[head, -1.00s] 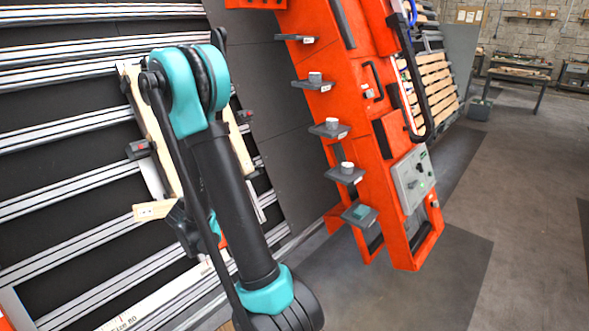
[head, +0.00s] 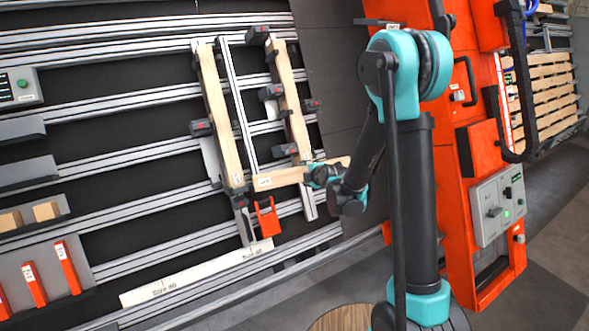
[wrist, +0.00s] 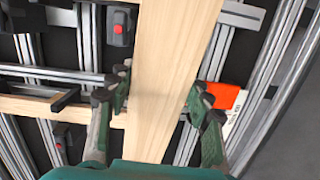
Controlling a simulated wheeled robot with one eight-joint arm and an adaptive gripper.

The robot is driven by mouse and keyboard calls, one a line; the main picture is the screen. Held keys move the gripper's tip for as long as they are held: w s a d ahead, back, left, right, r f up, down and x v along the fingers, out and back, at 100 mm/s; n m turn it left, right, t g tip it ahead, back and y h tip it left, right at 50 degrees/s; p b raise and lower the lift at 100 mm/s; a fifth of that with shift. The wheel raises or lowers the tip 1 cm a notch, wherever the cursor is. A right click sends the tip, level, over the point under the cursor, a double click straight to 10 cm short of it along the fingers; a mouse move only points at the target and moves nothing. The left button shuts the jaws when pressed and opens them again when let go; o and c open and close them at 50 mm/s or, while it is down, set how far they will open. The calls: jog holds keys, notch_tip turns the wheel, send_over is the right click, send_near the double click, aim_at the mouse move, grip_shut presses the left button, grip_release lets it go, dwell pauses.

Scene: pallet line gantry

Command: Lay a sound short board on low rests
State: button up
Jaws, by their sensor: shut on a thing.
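A pale short board (head: 285,178) with a small marked label on its left end lies in my gripper (head: 325,176), in front of the lower part of the frame. In the wrist view the board (wrist: 165,60) runs lengthwise between the two fingers of my gripper (wrist: 157,103), which stand on either side of it. Two long pale timbers, a left one (head: 216,105) and a right one (head: 290,105), stand on the sloping rail frame. The board's left end overlaps the left timber's foot in the picture; I cannot tell whether they touch. I cannot make out low rests with certainty.
Dark clamps with red buttons (head: 200,127) sit beside the timbers. An orange bracket (head: 267,217) is below the board. A white printed strip (head: 190,279) lies along the lower rail. An orange gantry post with a grey control box (head: 497,209) stands at right, behind my arm.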

jog(key=shift+n+g+y, duration=0.5)
jog(key=shift+n+y, duration=0.3)
jog(key=a, duration=0.1)
jog(key=a+r, duration=0.1)
jog(key=a, duration=0.1)
jog(key=a+r, duration=0.1)
jog(key=shift+a, duration=0.4)
jog(key=shift+x, duration=2)
